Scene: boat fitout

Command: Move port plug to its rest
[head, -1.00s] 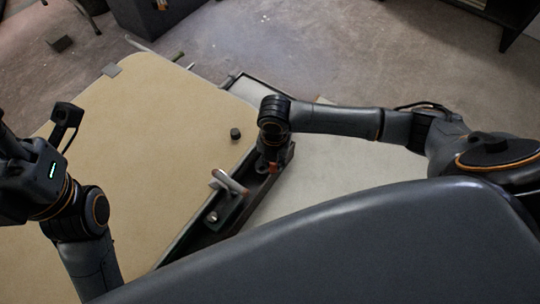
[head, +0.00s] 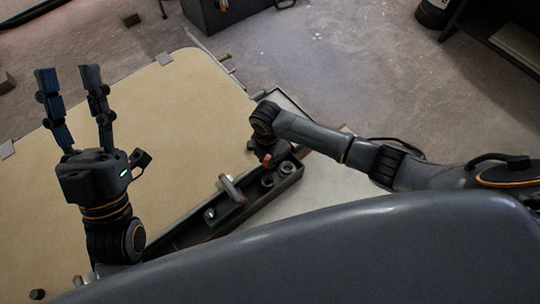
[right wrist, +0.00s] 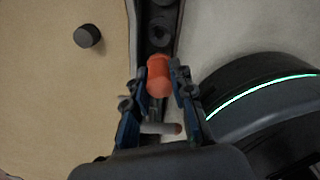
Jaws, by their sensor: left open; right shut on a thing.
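My right gripper (head: 266,156) is shut on an orange-red cylindrical plug, seen between the fingertips in the right wrist view (right wrist: 159,77). The plug is over or at the dark narrow tray (head: 228,222); I cannot tell whether it touches it. A black cylinder (right wrist: 87,36) stands on the tan board, apart from the gripper. I cannot tell which piece is the port plug. My left gripper (head: 69,75) is open and empty over the board's left part.
A pale rod with a reddish end (head: 232,190) lies at the tray. The tan board (head: 180,130) is mostly clear, with grey clips at its edges. A pale surface (head: 318,180) lies right of the tray. Dark cabinets stand on the floor beyond.

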